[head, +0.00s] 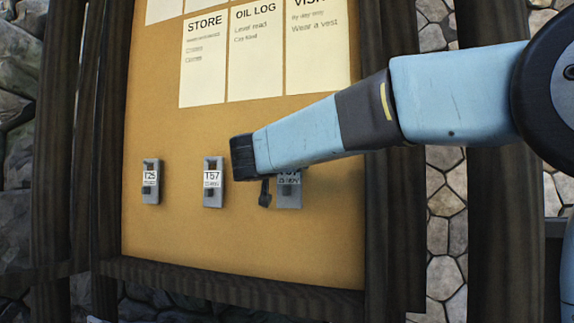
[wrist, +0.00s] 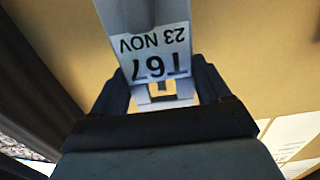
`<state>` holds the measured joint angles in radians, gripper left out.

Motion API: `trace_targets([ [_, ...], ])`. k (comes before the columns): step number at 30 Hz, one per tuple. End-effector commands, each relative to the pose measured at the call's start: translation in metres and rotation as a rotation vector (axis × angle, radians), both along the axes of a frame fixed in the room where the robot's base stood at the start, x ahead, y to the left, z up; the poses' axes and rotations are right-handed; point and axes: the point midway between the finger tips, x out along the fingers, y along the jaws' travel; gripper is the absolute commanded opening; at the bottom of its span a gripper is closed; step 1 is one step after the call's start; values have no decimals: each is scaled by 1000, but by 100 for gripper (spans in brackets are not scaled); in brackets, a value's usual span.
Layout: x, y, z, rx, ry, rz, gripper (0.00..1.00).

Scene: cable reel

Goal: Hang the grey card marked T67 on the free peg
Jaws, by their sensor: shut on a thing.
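The grey card marked T67 (wrist: 157,50) shows upside down in the wrist view, with "23 NOV" on its white label. Its slotted end lies between the two dark fingers of my gripper (wrist: 165,88), which is shut on it. In the head view the card (head: 289,197) is in front of the board at the right of the row, its top hidden by my arm. One dark finger of my gripper (head: 266,192) shows at its left side. I cannot tell whether the card touches the board or a peg. No bare peg shows clearly.
Grey cards T25 (head: 151,182) and T57 (head: 213,182) hang on the tan board (head: 200,245) to the left. Paper notices (head: 255,75) are above. Dark wooden posts (head: 392,230) and a bottom ledge (head: 230,288) frame the board. The board below the cards is clear.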

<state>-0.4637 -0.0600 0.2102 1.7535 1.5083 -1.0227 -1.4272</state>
Motion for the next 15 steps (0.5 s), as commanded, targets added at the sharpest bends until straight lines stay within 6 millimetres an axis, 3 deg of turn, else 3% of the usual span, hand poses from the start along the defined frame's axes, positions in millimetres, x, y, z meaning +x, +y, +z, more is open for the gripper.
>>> trace_targets([
  [15,24,-9,-1,1,0,-1,44],
])
